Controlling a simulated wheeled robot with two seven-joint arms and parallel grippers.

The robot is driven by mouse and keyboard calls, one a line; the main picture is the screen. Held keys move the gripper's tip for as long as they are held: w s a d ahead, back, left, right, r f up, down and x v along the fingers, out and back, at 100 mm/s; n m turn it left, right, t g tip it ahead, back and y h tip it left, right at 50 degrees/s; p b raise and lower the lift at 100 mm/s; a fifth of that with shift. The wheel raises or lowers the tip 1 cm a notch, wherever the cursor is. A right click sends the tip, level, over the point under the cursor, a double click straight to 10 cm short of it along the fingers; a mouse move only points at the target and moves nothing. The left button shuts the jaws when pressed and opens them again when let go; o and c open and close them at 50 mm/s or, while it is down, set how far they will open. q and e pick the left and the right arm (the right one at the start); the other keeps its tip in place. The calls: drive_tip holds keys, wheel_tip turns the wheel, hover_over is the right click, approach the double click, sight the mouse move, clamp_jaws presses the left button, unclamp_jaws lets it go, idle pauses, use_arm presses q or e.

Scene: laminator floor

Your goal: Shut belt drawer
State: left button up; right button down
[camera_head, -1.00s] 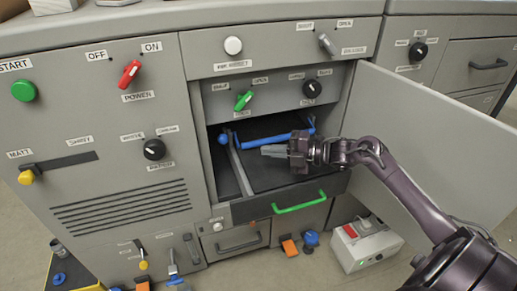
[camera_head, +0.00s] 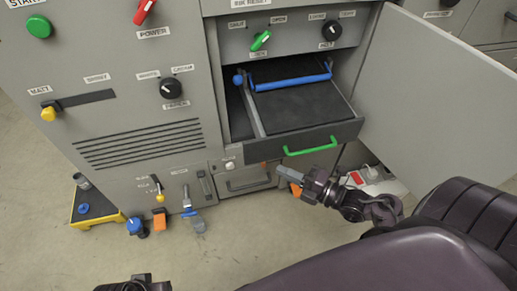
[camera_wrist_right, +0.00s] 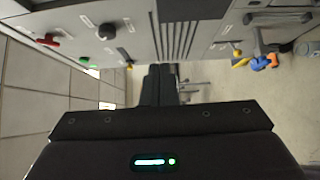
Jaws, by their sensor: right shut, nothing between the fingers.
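The belt drawer (camera_head: 352,130) stands pulled out of the grey machine, with a green handle (camera_head: 310,147) across its front. Inside it are a dark flat bed and a blue bar (camera_head: 290,83). My right gripper (camera_head: 281,170) is shut and empty, just below and in front of the drawer front, to the left of the handle; it looks apart from the handle. Its shut fingers also show in the right wrist view (camera_wrist_right: 160,84), with the machine's front beyond. A dark part of my left gripper (camera_head: 133,285) shows at the bottom edge; its fingers cannot be made out.
A grey door (camera_head: 440,90) stands swung open right of the drawer. A small closed drawer (camera_head: 248,181) sits lower in the machine. A white box with a red switch (camera_head: 357,178) is on the floor, partly behind my right arm.

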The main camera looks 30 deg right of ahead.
sight(246, 144)
drive_tip(key=w+a, duration=0.1)
drive_tip(key=w, duration=0.2)
drive_tip(key=w+a, duration=0.1)
drive_tip(key=w, duration=0.2)
drive_tip(key=w+a, duration=0.1)
drive_tip(key=w, duration=0.3)
drive_tip(key=shift+b, duration=0.4)
use_arm(q)
drive_tip(key=shift+d+f+t, duration=0.1)
drive_tip(key=shift+d+t, duration=0.3)
drive_tip(key=shift+d, duration=0.2)
use_arm(e)
drive_tip(key=shift+w, duration=0.15)
use_arm(q)
drive_tip(key=shift+w+f, duration=0.1)
drive_tip(key=shift+f, duration=0.05)
